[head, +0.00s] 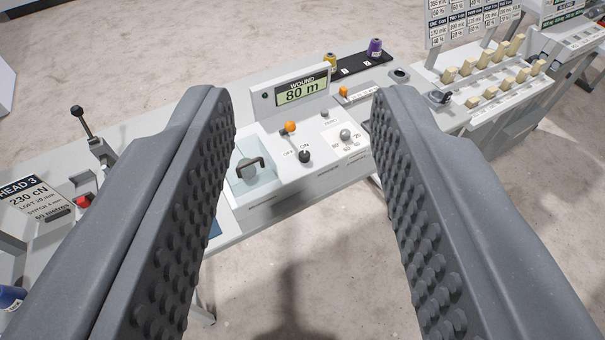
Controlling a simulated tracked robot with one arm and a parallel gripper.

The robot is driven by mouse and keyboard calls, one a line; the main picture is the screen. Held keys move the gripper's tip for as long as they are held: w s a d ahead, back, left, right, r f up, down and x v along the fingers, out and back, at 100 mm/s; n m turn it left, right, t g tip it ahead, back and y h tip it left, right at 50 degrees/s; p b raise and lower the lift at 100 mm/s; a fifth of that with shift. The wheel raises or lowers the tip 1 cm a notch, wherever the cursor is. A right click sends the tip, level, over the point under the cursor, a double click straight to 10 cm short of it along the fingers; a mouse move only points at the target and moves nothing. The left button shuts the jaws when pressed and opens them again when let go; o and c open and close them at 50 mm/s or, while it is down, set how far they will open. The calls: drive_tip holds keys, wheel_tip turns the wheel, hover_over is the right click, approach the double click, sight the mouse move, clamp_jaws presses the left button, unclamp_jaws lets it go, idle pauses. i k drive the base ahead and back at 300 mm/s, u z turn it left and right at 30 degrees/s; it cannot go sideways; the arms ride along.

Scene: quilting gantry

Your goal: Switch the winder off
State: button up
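The winder (272,208) is a pale console unit in the middle of the view. Its display (301,92) reads "WOUND 80 m". Below the display, a black-knobbed switch (305,156) stands beside OFF and ON labels, close to the ON label; I cannot tell clearly which way it is set. An orange ball (290,127) stands just above the labels. My gripper (303,98) is open and empty. Its two studded fingers frame the winder panel left and right, apart from the switch.
A dark handle (250,167) sits in a pale recess left of the switch. A grey dial (345,134) is to its right. Yellow and purple spools (375,48) stand behind. A black-knobbed lever (82,120) is far left. Racks of beige pegs (490,75) are at right.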

sight(304, 156)
drive_tip(key=u, duration=0.4)
drive_tip(key=i, duration=1)
drive_tip(key=z, duration=0.1)
